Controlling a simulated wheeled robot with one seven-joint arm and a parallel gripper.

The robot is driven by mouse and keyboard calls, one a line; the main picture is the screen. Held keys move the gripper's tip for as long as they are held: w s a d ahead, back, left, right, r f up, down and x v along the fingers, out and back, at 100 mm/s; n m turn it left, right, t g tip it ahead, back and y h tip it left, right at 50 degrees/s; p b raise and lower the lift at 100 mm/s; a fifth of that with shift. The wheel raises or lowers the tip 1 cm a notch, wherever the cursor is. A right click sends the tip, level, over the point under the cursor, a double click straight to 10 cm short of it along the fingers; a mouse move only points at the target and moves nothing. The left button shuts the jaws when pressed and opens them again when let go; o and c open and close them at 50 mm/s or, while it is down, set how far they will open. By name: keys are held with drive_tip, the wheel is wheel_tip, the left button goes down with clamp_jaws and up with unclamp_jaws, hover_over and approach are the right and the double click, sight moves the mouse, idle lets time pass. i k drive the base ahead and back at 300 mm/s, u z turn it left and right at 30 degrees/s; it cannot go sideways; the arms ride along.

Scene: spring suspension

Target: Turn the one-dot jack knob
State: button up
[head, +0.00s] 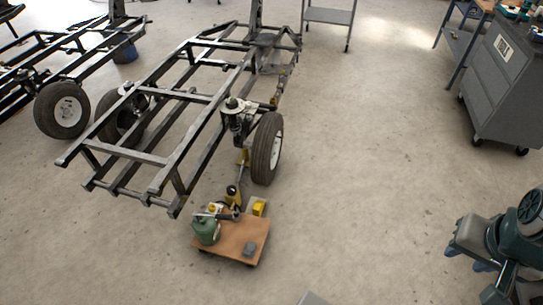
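A small yellow and black upright thing that looks like a jack (233,196) stands by the front wheel (266,148) of the black vehicle frame (150,157), at the far edge of a low wooden board. Its knob and any dot marks are too small to tell. A yellow box-like thing (258,207) sits at the board's far right. I cannot tell which of these carries the one-dot knob. My gripper is not clearly seen in the head view.
The low wooden board (238,238) also bears a green rounded can (206,231) and a small grey block (249,249). A teal machine-like thing (500,240) is at the lower right. A grey tool cabinet (497,88) stands at the upper right. The floor between is clear.

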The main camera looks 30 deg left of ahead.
sight(231, 190)
drive_tip(key=u, duration=0.05)
drive_tip(key=i, duration=1.15)
drive_tip(key=u, duration=0.65)
drive_tip(key=i, duration=1.25)
drive_tip(key=u, duration=1.65)
drive_tip(key=i, duration=0.6)
drive_tip(key=u, duration=0.7)
